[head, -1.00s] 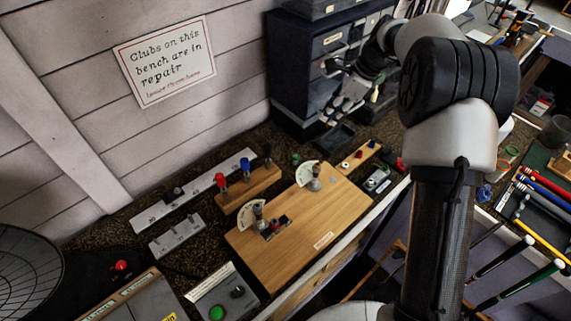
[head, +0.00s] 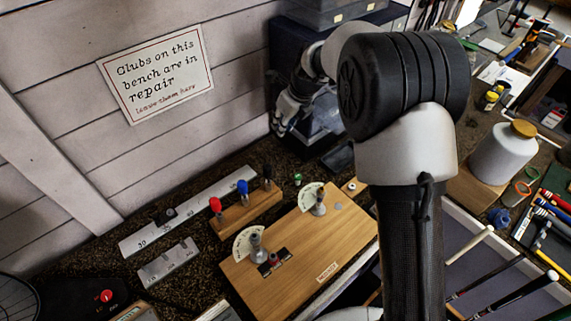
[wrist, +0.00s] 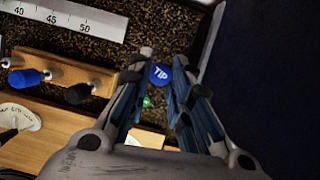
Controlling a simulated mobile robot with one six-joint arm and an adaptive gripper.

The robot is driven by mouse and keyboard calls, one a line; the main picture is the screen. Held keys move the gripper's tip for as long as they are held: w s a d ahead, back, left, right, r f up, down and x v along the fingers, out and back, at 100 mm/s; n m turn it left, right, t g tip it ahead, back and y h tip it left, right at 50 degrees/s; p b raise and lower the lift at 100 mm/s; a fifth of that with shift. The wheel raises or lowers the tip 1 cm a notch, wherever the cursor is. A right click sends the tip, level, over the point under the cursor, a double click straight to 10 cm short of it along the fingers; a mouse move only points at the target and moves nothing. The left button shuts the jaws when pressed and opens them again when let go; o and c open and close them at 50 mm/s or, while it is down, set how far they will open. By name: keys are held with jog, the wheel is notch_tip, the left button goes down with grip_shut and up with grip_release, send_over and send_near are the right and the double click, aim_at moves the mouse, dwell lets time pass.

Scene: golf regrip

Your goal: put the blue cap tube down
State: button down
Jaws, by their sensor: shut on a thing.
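In the wrist view a round blue cap (wrist: 161,73) marked "TIP" sits between the fingertips of my gripper (wrist: 160,72), which is shut on the blue cap tube. The cap faces the camera, and the tube's body behind it is hidden. In the head view my gripper (head: 285,118) is at the back of the bench, near the wall and left of the dark cabinet. I cannot make out the tube in that view, nor whether it touches the bench.
A wooden rack (head: 237,217) with red, blue and black handles stands in front of my gripper; it also shows in the wrist view (wrist: 60,62). A metal ruler (head: 190,211) lies at left. A dark tray (head: 340,158) and a wooden board (head: 300,240) lie nearer.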

notch_tip(320, 180, down, 16)
jog(key=b, duration=0.3)
jog(key=shift+w+f, duration=0.1)
jog(key=shift+f, duration=0.15)
jog(key=shift+r, duration=0.1)
jog(key=c, duration=1.5)
grip_release()
jog(key=shift+o, duration=0.2)
jog(key=shift+r, duration=0.1)
jog(key=p+v, duration=0.2)
jog(key=v, duration=1)
